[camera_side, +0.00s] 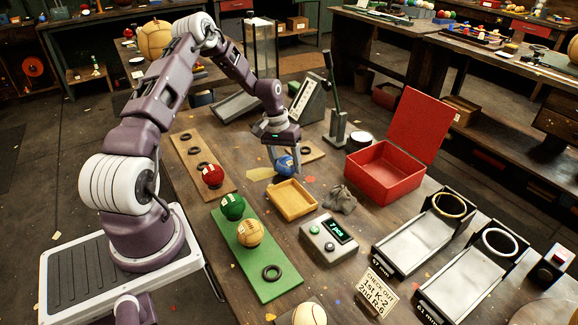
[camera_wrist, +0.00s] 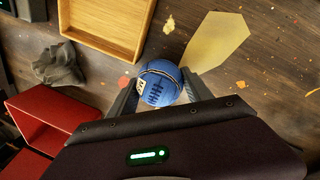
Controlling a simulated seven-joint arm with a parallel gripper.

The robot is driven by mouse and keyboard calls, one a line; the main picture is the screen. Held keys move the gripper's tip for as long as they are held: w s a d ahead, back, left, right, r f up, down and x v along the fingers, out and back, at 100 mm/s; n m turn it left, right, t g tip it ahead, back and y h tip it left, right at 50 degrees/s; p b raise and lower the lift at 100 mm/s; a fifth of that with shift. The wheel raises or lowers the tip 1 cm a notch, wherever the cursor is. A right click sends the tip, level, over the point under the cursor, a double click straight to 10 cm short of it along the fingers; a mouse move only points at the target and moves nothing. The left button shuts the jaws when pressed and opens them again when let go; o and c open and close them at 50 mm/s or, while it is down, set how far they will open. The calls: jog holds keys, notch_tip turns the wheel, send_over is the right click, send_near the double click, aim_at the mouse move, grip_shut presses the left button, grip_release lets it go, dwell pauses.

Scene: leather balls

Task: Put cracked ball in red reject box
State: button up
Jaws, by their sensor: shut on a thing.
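A blue ball with dark stitching (camera_wrist: 159,83) is between the fingers of my gripper (camera_wrist: 160,92) in the wrist view. In the side view my gripper (camera_side: 284,160) points down and is shut on the blue ball (camera_side: 286,165), which is behind the wooden tray. I cannot tell whether a crack shows on it. The red box (camera_side: 372,185) stands open at the right with its lid raised. A corner of the red box (camera_wrist: 45,112) shows at the left in the wrist view. A red ball (camera_side: 212,174), a green ball (camera_side: 232,206) and a tan ball (camera_side: 250,233) rest on boards at the left.
A shallow wooden tray (camera_side: 293,203), a grey crumpled cloth (camera_side: 341,199) and a grey display device (camera_side: 328,240) stand near the red box. A lever press (camera_side: 337,118) stands behind. Two ramps with rings (camera_side: 425,232) are at the right.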

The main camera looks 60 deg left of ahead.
jog(key=o, duration=1.2)
jog(key=shift+f, duration=0.1)
notch_tip(320, 180, up, 13)
jog(key=s+a, duration=0.1)
jog(key=a, duration=0.1)
jog(key=s+d+r+m+y, duration=0.2)
jog(key=s+d+r+m, duration=0.1)
jog(key=d+r, duration=0.9)
jog(key=s+d+r+m+t, duration=0.1)
jog(key=s+d+r, duration=0.3)
jog(key=s+d, duration=0.2)
jog(key=s+d+r+m+t, duration=0.1)
jog(key=s+d+r, duration=0.3)
jog(key=s+d, duration=0.2)
jog(key=shift+s+d+m+t+y, duration=0.3)
jog(key=shift+s+t+y, duration=0.1)
jog(key=shift+s, duration=0.7)
jog(key=shift+o, duration=1.1)
jog(key=s+d+m+t+h, duration=0.1)
jog(key=s+d, duration=0.2)
jog(key=s, duration=0.5)
jog(key=shift+f+t, duration=0.3)
jog(key=shift+f, duration=0.1)
jog(key=shift+o, duration=0.5)
jog(key=shift+s+d+f, duration=0.1)
jog(key=shift+s+d, duration=0.05)
